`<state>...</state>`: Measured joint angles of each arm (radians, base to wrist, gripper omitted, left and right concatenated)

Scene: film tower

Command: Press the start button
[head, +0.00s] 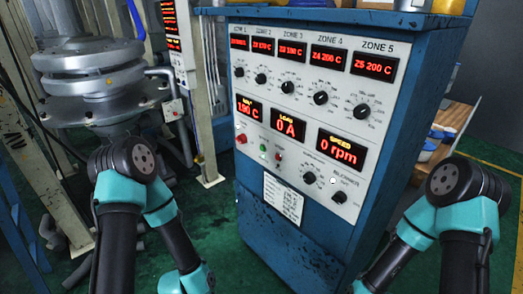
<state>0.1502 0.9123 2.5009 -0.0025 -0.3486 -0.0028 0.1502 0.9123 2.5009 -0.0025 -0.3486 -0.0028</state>
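The blue control cabinet (290,245) stands in front of me with a light grey panel (225,125). Low on the panel is a small row of buttons or lamps: a green one (263,148), a red one (278,156) to its right, and a larger red one (241,139) to its left. Their labels are too small to read, so I cannot tell which is marked start. My two forearms come down at the left and right, clear of the panel. Both grippers are below the picture edge and hidden.
Red displays include load (289,126) at 0 A and speed (340,149) at 0 rpm. Several black knobs (320,98) stick out. A grey metal machine (90,80) stands left; a wooden table (455,118) is behind right. Green floor is free before the cabinet.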

